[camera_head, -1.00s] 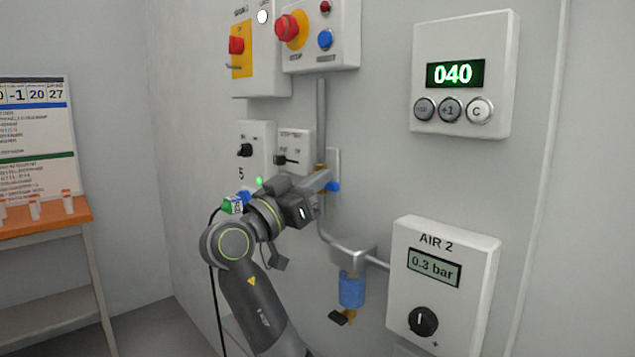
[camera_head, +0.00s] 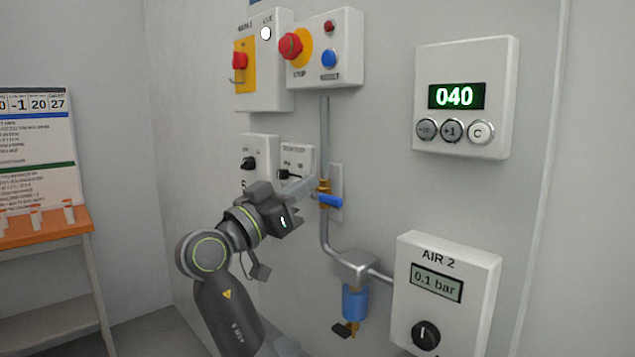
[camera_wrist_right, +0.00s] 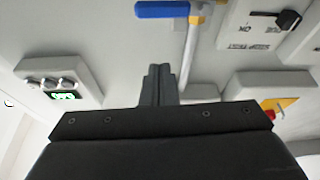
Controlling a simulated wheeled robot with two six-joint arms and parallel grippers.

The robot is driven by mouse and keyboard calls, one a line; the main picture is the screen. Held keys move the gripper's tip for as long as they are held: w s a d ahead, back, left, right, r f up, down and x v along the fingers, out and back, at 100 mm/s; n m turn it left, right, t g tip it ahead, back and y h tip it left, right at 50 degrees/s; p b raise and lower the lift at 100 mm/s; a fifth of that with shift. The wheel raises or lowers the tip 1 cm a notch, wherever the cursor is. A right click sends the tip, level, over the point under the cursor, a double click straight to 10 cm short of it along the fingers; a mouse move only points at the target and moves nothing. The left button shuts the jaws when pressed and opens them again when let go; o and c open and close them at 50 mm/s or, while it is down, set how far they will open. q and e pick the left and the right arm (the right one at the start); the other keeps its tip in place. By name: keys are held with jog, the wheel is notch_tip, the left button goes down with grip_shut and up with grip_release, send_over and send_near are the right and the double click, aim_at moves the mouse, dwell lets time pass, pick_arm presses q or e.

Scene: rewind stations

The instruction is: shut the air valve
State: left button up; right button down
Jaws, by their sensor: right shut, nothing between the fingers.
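The air valve has a brass body (camera_head: 323,187) on a vertical grey pipe and a blue handle (camera_head: 329,201). The handle points right, across the pipe. In the right wrist view the blue handle (camera_wrist_right: 168,10) also lies crosswise to the pipe, at the top edge. My right gripper (camera_head: 311,183) is shut and empty, just left of the valve body in the head view. Its closed fingers show in the wrist view (camera_wrist_right: 158,75), apart from the handle in the picture. The AIR 2 box display (camera_head: 437,283) reads 0.1 bar. My left gripper is not in view.
A blue filter bowl (camera_head: 354,302) hangs below the valve. Switch boxes, one with a black key switch (camera_head: 248,163), sit behind my arm. A red stop button (camera_head: 291,46) is above and a counter box (camera_head: 467,60) reads 040. An orange shelf (camera_head: 45,228) stands left.

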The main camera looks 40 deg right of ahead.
jog(key=shift+b+v, duration=0.3)
jog(key=shift+v, duration=2.4)
